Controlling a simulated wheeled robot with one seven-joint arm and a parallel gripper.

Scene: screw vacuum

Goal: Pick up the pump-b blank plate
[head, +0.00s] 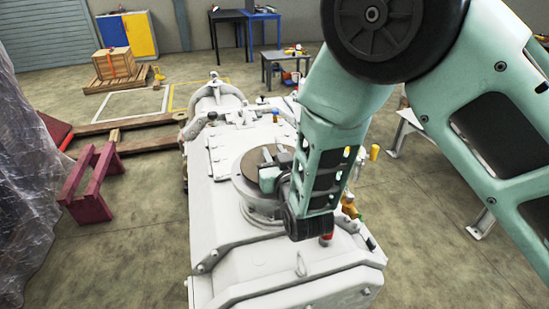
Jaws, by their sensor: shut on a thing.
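The white pump (225,195) stands in the middle of the head view. On its top is a round raised flange (243,187). A brown disc, which looks like the blank plate (255,162), is at this flange, level with its rim as far as I can see. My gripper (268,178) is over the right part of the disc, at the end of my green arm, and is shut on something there. The fingertips and the exact grip are small and partly hidden by the wrist. I cannot tell whether the disc is lifted clear of the flange.
A dark red stand (92,185) and wooden beams (130,130) lie left of the pump. Plastic sheeting (40,180) hangs at the far left. A white bench (412,125) stands at right. A crate on a pallet (115,65) and tables (246,15) are behind. Open floor lies between.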

